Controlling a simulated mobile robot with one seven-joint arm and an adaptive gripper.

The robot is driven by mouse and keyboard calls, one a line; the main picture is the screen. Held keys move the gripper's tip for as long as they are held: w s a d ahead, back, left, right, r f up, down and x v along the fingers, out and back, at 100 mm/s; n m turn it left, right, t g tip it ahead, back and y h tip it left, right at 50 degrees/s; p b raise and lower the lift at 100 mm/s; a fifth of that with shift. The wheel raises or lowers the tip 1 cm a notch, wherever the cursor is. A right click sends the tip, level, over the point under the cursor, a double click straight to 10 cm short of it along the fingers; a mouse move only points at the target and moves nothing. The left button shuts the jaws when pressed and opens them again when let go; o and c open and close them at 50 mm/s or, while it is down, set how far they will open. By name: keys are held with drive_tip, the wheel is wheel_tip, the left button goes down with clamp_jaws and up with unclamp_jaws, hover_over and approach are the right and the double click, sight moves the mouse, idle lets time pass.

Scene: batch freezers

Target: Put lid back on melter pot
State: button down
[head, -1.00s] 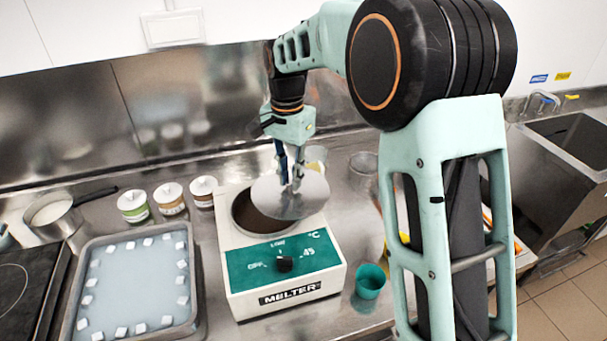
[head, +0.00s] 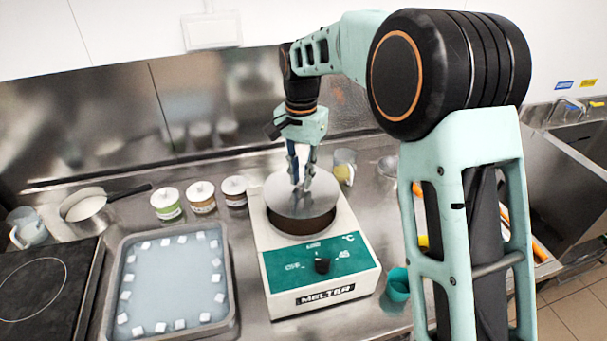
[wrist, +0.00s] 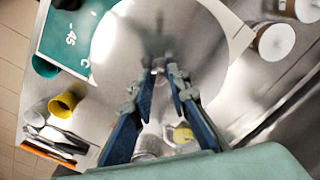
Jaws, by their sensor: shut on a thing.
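The melter (head: 318,268) is a white box with a green front panel and a round pot opening (head: 303,225) in its top. My gripper (head: 302,186) is shut on the round metal lid (head: 287,203) and holds it by the middle. In the head view the lid covers the back of the opening, and a dark strip of the pot shows along the front. The lid looks slightly above the rim; whether it touches cannot be told. In the wrist view the lid (wrist: 120,45) lies beyond my gripper (wrist: 166,75), beside the melter's green panel (wrist: 70,38).
Several small jars (head: 201,197) stand left of the melter. A tray with white cubes (head: 230,322) lies at left, near a saucepan (head: 84,208). A teal cup (head: 398,285) stands close at the melter's right. A clear jug (head: 345,165) stands behind it.

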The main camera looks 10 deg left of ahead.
sight(302, 188)
wheel_tip(302, 188, down, 4)
drive_tip(key=b, duration=0.3)
drive_tip(key=shift+f, duration=0.1)
drive_tip(key=shift+f+b, duration=0.45)
drive_tip(key=shift+f, duration=0.45)
drive_tip(key=shift+f, duration=0.15)
idle(1.9)
drive_tip(key=c, duration=1.3)
unclamp_jaws()
drive_tip(key=shift+o, duration=0.2)
drive_tip(key=shift+p, duration=0.3)
drive_tip(key=shift+r+p, duration=2.65)
drive_tip(key=shift+r, duration=0.9)
drive_tip(key=shift+c, duration=0.5)
